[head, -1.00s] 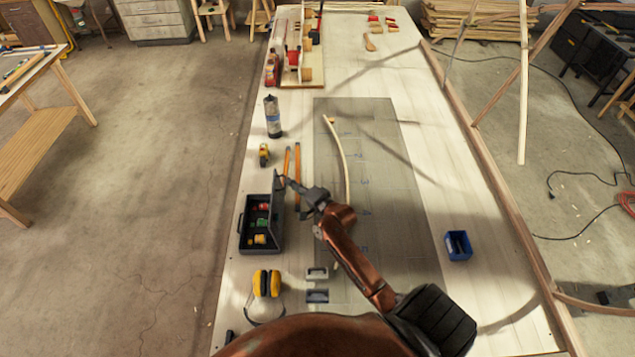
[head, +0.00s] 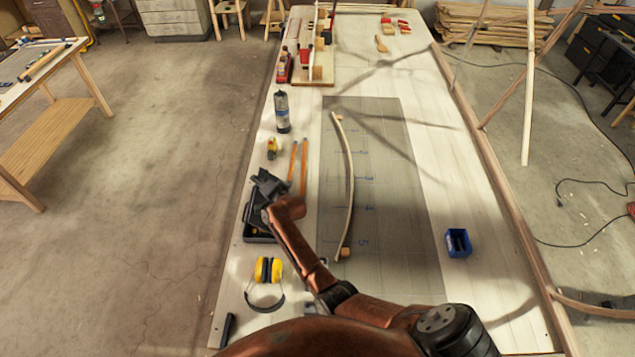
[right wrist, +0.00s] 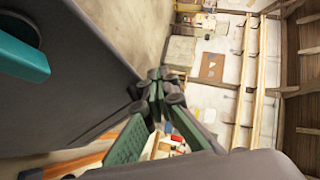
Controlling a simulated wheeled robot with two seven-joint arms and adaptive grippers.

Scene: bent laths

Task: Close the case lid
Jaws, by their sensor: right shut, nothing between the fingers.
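The dark case (head: 258,238) sits near the left edge of the table. My right arm and gripper cover most of it in the head view; only its front end and part of its left side show clearly. The lid's angle is hard to tell behind my arm. My right gripper (head: 262,183) is shut and empty, above the far end of the case. In the right wrist view its fingers (right wrist: 160,88) are together, with green pads. A large dark grey surface fills the left there; I cannot tell whether it is the lid. My left gripper is not in view.
Yellow earmuffs (head: 268,270) lie just in front of the case. A bent lath (head: 349,185) lies on the grey mat (head: 405,225). A blue box (head: 458,243) stands right.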

